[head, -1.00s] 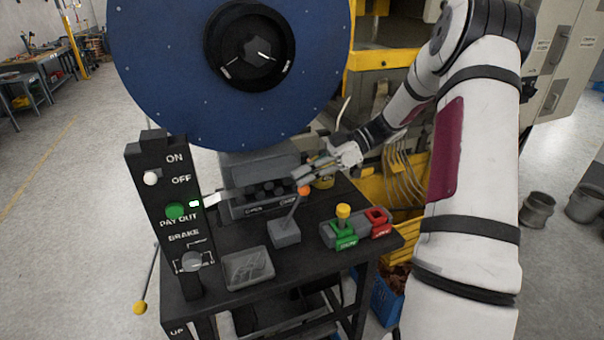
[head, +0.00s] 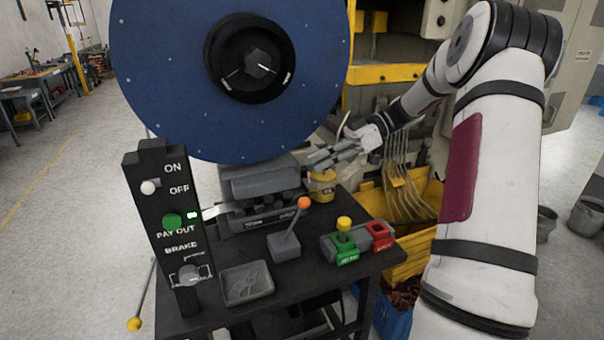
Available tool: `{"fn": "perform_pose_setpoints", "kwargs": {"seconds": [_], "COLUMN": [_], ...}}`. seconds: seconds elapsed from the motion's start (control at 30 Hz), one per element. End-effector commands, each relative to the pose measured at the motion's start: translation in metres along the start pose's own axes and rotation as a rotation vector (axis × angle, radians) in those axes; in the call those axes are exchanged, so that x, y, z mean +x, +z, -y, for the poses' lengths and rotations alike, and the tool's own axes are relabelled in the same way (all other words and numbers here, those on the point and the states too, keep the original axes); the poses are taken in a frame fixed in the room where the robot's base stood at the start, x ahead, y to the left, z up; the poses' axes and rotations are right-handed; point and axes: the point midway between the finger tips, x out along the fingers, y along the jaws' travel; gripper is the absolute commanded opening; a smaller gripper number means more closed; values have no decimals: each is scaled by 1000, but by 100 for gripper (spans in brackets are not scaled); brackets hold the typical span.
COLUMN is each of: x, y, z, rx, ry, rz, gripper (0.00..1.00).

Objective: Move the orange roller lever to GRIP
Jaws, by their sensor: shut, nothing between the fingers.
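The orange-knobbed lever (head: 304,202) rises from a small grey base (head: 284,246) on the dark table and leans to the right. Its knob is near the right end of the grey roller unit (head: 262,190). That unit has small labels on its front that I cannot read clearly. My gripper (head: 312,162) is shut and empty. It is above and behind the orange knob, clear of it, with its fingers pointing left.
A yellow can (head: 321,188) stands just below my gripper. A black ON/OFF panel (head: 168,225), a grey tray (head: 247,283) and a box with green and red switches (head: 346,244) are on the table. A big blue disc (head: 170,75) looms behind.

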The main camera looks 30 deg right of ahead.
Motion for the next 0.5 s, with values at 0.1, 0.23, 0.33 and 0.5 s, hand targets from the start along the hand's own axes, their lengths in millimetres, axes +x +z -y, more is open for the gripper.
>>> {"fn": "perform_pose_setpoints", "kwargs": {"seconds": [0.1,0.23,0.33,0.5], "x": [-13,-20,-21,-21], "y": [0,-1,-2,-2], "z": [-1,0,0,0], "rx": [0,0,0,0], "ry": [1,0,-1,-1], "rz": [0,0,0,-1], "gripper": [0,0,0,0]}}
